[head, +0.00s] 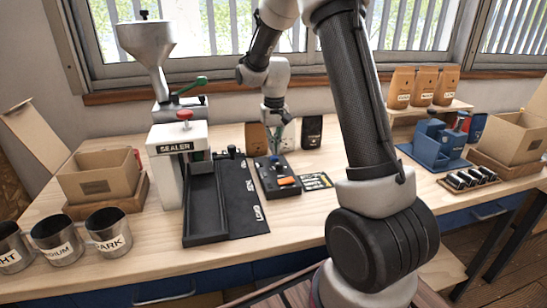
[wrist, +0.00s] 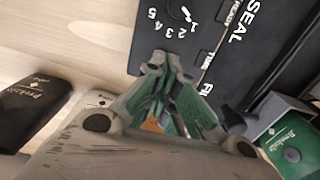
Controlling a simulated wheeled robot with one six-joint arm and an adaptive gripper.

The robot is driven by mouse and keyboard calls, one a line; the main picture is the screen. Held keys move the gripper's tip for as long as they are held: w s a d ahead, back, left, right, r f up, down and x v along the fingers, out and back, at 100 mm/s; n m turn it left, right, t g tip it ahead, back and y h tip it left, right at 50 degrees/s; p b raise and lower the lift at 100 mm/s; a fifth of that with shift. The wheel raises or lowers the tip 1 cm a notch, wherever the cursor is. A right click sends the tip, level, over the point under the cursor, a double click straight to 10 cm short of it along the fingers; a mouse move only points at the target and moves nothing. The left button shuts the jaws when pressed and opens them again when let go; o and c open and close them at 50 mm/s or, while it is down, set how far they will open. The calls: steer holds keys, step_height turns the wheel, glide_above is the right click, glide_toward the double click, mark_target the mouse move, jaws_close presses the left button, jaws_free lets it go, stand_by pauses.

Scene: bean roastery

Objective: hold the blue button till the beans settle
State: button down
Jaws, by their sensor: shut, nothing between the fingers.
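My gripper (head: 278,128) hangs down over the back of the work table, above a small black box (head: 268,188) with orange and white parts on it. In the wrist view its green fingers (wrist: 166,78) are drawn together and empty, in front of a dark panel (wrist: 215,50) with a white pointer dial, numbers and the words SEAL and READY.
Metal cups (head: 108,228) and a cardboard box (head: 100,180) are further left. A blue fixture (head: 437,145) stands right, past my arm.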

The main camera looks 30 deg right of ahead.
steer(key=shift+f, duration=0.2)
steer(key=shift+f, duration=1.15)
stand_by(0.6)
stand_by(1.4)
steer(key=shift+r, duration=3.05)
